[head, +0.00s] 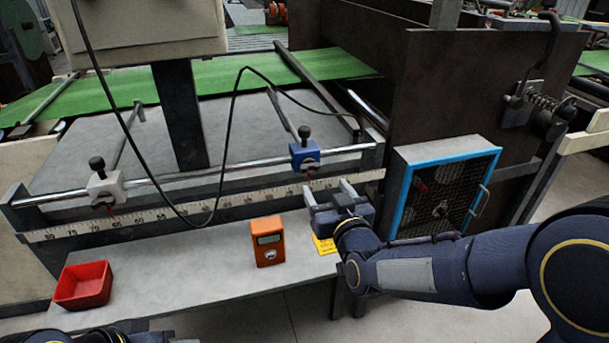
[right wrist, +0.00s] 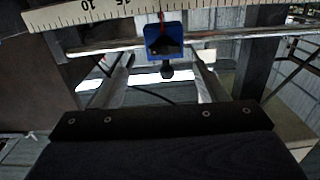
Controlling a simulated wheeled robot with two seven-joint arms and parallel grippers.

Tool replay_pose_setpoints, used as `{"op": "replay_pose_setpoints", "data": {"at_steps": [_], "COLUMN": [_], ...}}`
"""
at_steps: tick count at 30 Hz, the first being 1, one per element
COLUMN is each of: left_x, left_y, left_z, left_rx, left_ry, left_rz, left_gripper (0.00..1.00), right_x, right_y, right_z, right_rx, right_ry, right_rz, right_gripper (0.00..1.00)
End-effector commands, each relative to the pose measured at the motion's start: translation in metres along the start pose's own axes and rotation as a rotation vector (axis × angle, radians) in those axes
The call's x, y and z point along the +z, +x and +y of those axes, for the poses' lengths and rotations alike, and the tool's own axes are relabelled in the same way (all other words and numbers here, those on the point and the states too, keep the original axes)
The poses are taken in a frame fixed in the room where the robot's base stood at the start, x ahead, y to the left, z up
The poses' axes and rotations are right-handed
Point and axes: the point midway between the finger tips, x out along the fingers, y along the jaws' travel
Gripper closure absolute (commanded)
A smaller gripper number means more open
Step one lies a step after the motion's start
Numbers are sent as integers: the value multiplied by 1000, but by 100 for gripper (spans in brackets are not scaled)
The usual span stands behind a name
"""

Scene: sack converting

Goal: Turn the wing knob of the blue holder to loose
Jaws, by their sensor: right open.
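The blue holder (head: 305,155) sits on the chrome rail above the ruler, with its dark knob (head: 304,132) on top and a red pointer below. My right gripper (head: 327,188) is open and empty, just below and right of the holder, apart from it. In the right wrist view the blue holder (right wrist: 164,42) and its knob (right wrist: 167,73) appear between the two spread fingers (right wrist: 160,68); I cannot tell contact there, nor which way the knob's wings point. Only a dark sliver of my left arm shows at the bottom left of the head view.
A white holder (head: 104,188) with a black knob sits further left on the rail. An orange device (head: 267,241) and a red tray (head: 82,285) stand on the grey ledge. A blue-framed guard (head: 445,190) stands close right of my gripper. A black cable hangs across the rail.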

Motion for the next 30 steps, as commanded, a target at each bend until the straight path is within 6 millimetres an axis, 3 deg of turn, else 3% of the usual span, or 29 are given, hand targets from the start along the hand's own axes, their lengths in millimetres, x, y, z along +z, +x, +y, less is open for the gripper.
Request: {"op": "replay_pose_setpoints", "data": {"at_steps": [5,18,30], "left_x": [0,-6,-6], "left_y": [-1,-11,-12], "left_z": [0,5,5], "left_rx": [0,0,0], "left_ry": [0,0,0], "left_rz": [0,0,0], "left_gripper": [64,64,64], "right_x": [-3,-5,-4], "right_y": [12,74,82], "right_z": [-8,-8,-8], "right_rx": [-3,-3,-4], "right_ry": [-29,-25,-24], "right_rz": [41,38,37], "right_gripper": [35,35,37]}}
